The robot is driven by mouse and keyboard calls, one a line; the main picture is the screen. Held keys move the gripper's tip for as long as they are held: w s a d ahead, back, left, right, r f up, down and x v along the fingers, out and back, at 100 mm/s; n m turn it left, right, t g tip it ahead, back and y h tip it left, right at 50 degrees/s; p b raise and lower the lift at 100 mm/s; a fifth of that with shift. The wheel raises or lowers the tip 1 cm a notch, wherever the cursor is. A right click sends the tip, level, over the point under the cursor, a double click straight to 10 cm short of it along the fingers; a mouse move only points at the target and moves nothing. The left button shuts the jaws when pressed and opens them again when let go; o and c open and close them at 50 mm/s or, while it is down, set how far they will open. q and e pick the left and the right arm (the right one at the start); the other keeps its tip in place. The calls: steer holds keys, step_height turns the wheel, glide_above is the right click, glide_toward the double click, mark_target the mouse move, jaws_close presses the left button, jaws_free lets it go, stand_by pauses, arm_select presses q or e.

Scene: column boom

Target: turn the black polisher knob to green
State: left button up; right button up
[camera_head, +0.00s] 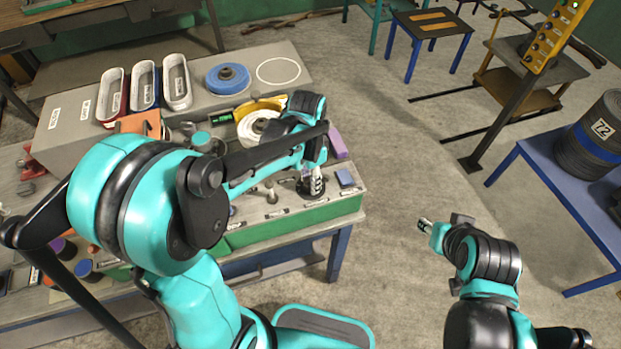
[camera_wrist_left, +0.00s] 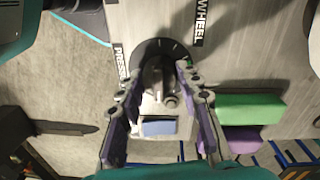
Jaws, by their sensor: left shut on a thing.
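The black polisher knob (camera_wrist_left: 158,70) stands on a round black dial (camera_wrist_left: 152,48) in the left wrist view, beside labels that read PRESSURE and WHEEL. My left gripper (camera_wrist_left: 158,88) has a finger on each side of the knob and is shut on it. A small green patch shows at the dial's right edge, partly behind a finger. In the head view my left gripper (camera_head: 314,180) reaches down onto the dial at the bench's right end, and its fingers hide most of the knob. My right gripper (camera_head: 430,226) is over the floor, away from the bench; its fingers are unclear.
A blue block (camera_head: 345,177) lies close to the dial on the right. Other small controls (camera_head: 270,195) stand left of it. Polishing wheels (camera_head: 227,79) and several trays (camera_head: 177,82) are farther back. A blue table (camera_head: 545,150) stands far right, with open floor between.

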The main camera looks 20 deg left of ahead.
mark_target(309, 180)
arm_select(q)
steer(key=o, duration=1.1)
steer(key=shift+o, duration=0.2)
step_height(309, 180, up, 12)
steer(key=shift+w+a, duration=0.15)
steer(key=shift+a, duration=0.15)
